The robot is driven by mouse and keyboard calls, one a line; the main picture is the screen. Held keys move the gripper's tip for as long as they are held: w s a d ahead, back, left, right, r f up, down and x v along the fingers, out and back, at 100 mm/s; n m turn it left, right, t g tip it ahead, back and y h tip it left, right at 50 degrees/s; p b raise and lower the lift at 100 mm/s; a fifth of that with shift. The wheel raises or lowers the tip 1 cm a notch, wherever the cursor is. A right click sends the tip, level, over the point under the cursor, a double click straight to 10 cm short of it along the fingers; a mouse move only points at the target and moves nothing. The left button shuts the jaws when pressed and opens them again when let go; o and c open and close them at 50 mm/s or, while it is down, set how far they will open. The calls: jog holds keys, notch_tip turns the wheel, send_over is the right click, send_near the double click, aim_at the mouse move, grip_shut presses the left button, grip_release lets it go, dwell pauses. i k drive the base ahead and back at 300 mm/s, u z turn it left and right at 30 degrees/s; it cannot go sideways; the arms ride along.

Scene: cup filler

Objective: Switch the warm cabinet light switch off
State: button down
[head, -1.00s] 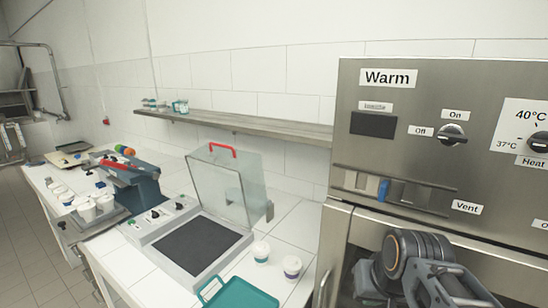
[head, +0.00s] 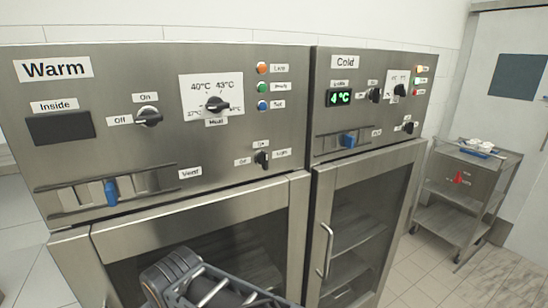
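The warm cabinet (head: 200,60) fills the left and middle of the head view. Its light switch (head: 262,160) is a small black knob low on the right of the panel. An "On" label sits above it, an "Off" label to its left and another label, too small to read surely, to its right. The knob looks roughly upright, towards "On"; its exact angle is hard to tell. Part of my arm shows at the bottom, in front of the warm cabinet's glass door (head: 225,245). My gripper's fingers are not visible, and nothing of mine touches the switch.
The warm panel also has a power knob (head: 148,117), a temperature knob (head: 215,104), coloured buttons (head: 262,87) and a blue vent slider (head: 111,192). The cold cabinet (head: 325,150) adjoins on the right, with a door handle (head: 326,250) sticking out. A cart (head: 468,195) stands farther right beyond open floor.

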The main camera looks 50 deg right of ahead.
aim_at(263, 159)
jog(key=z, duration=0.85)
jog(key=k, duration=0.3)
jog(key=z, duration=0.5)
jog(key=i, duration=0.5)
jog(key=k, duration=1.2)
jog(key=u, duration=0.15)
jog(key=i, duration=0.6)
jog(key=u, duration=0.6)
